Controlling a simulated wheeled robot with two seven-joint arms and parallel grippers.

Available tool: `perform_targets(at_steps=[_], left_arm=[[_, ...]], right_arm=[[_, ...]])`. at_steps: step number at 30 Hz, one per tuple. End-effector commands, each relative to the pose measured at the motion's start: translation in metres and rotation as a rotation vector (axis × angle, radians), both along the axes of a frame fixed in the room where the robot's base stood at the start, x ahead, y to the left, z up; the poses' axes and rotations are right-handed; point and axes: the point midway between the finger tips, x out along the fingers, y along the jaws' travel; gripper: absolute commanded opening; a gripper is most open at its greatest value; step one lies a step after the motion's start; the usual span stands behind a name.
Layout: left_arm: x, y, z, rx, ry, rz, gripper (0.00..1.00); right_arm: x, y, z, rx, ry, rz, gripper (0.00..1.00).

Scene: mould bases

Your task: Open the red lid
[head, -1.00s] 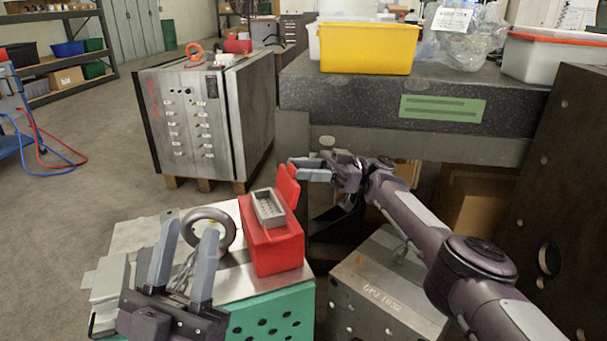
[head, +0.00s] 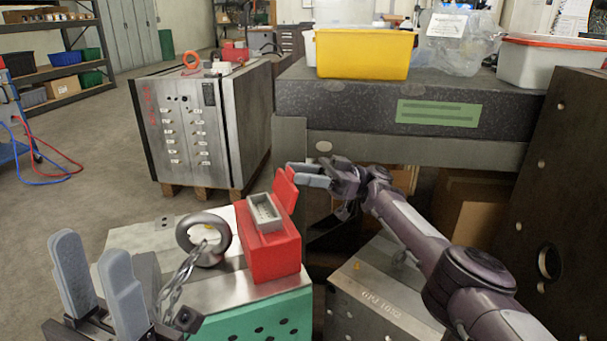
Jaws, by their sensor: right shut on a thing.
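The red box (head: 268,247) stands on the metal block in the lower middle of the head view. Its red lid (head: 285,189) is raised and stands steeply at the back right of the box. My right gripper (head: 303,174) is at the lid's upper edge, its fingers closed on the lid. The exact contact is small and partly hidden. My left gripper (head: 92,250) is open and empty at the lower left, well apart from the box, with both fingers pointing up.
A grey tray (head: 265,212) sits on top of the red box. A metal ring (head: 204,240) with a chain (head: 180,277) is left of the box. A yellow bin (head: 364,54) stands on the granite table (head: 340,104) behind. A second metal block (head: 372,297) is at the right.

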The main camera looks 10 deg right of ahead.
Motion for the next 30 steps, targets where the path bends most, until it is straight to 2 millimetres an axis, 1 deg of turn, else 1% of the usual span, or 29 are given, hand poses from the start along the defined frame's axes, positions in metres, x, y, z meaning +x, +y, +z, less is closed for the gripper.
perform_targets(at_steps=[1,2,6,7,18,23,26,30], left_arm=[[0.000,0.000,0.000,0.000,0.000,0.000,0.36],[0.000,0.000,0.000,0.000,0.000,0.000,0.36],[0.000,0.000,0.000,0.000,0.000,0.000,0.36],[0.000,0.000,0.000,0.000,0.000,0.000,0.36],[0.003,-0.001,0.001,0.006,0.014,0.000,0.36],[0.029,-0.011,-0.011,0.061,0.156,0.005,0.36],[0.048,-0.019,-0.022,0.105,0.267,0.007,0.36],[0.073,-0.030,-0.043,0.170,0.430,0.009,0.36]], right_arm=[[-0.001,0.001,-0.004,-0.003,0.003,0.007,0.00],[-0.001,0.001,-0.004,-0.003,0.003,0.007,0.37],[-0.001,0.001,-0.003,-0.002,0.002,0.005,0.56],[-0.001,0.001,-0.003,-0.002,0.002,0.004,0.58],[0.000,0.000,0.001,0.000,0.001,0.001,0.58],[0.000,0.000,0.007,0.000,0.001,0.001,0.58],[0.000,0.000,0.012,0.000,0.002,0.002,0.58],[0.000,0.000,0.019,0.000,0.000,0.001,0.58]])
